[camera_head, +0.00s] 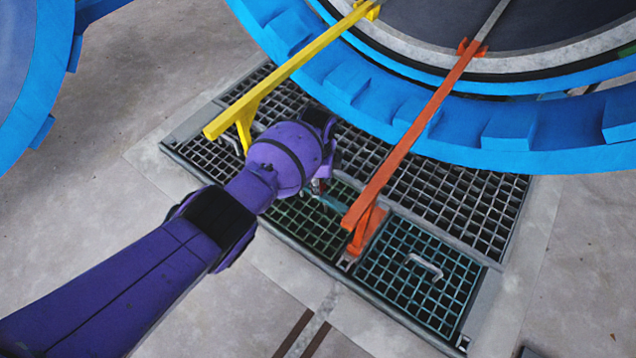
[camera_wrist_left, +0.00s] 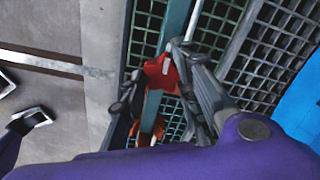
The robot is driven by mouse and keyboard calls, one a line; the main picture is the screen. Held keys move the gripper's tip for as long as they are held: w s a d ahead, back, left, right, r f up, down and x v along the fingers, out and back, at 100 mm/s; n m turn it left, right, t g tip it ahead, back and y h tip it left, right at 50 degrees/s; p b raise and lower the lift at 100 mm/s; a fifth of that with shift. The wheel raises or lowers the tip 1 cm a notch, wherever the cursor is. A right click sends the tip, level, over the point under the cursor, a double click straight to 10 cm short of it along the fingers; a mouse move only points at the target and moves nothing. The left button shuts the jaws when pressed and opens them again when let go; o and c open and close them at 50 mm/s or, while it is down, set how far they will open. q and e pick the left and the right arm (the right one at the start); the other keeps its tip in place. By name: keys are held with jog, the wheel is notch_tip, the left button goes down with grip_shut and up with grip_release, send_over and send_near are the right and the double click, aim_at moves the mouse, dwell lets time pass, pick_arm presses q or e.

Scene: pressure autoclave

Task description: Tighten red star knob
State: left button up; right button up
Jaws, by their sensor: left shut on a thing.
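The red star knob (camera_wrist_left: 160,73) shows in the left wrist view between the fingers of my left gripper (camera_wrist_left: 163,62). The fingers are shut on it from both sides and cover part of its edges. How far the knob is turned cannot be told.
An orange rail (camera_head: 410,140) and a yellow rail (camera_head: 285,72) slope down from the large blue ring (camera_head: 460,135). The floor grating (camera_head: 420,275) lies below, with a handle on one panel. Bare concrete (camera_head: 130,110) is open at the left.

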pick_arm(q)
jog(key=shift+a+m, duration=0.1)
jog(key=shift+m, duration=0.3)
jog(key=o, duration=1)
jog(key=shift+o, duration=0.2)
notch_tip(320, 180, up, 12)
dwell(0.5)
